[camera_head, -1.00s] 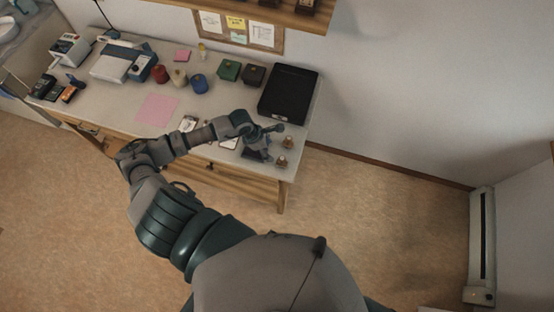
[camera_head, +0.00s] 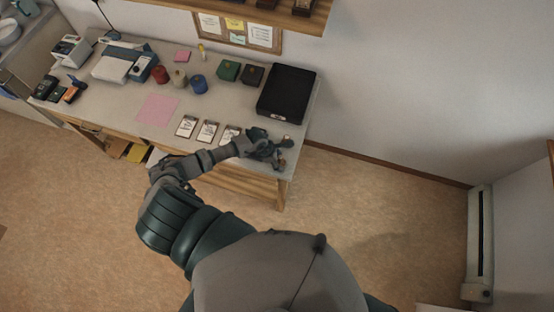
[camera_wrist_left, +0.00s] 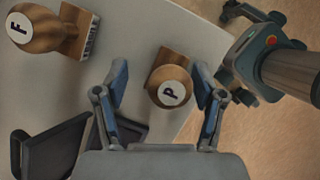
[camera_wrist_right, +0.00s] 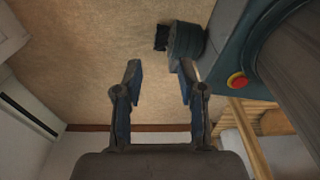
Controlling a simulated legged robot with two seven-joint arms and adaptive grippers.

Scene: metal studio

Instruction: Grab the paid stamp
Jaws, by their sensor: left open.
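A wooden stamp with a white disc marked "P" (camera_wrist_left: 170,86) is between the open fingers of my left gripper (camera_wrist_left: 161,84) in the left wrist view; the fingers are not closed on it. A second wooden stamp marked "F" (camera_wrist_left: 40,30) lies to the left, outside the fingers. In the head view my left gripper (camera_head: 279,152) is over the table's front right corner and partly hides the stamps. My right gripper (camera_wrist_right: 159,76) is open and empty over the floor in the right wrist view.
A black tray (camera_head: 287,93) is at the table's back right. Several cards (camera_head: 208,131) lie left of the left gripper, near a pink sheet (camera_head: 157,109). A dark open case (camera_wrist_left: 50,150) is beside the left gripper. The table edge is close to the "P" stamp.

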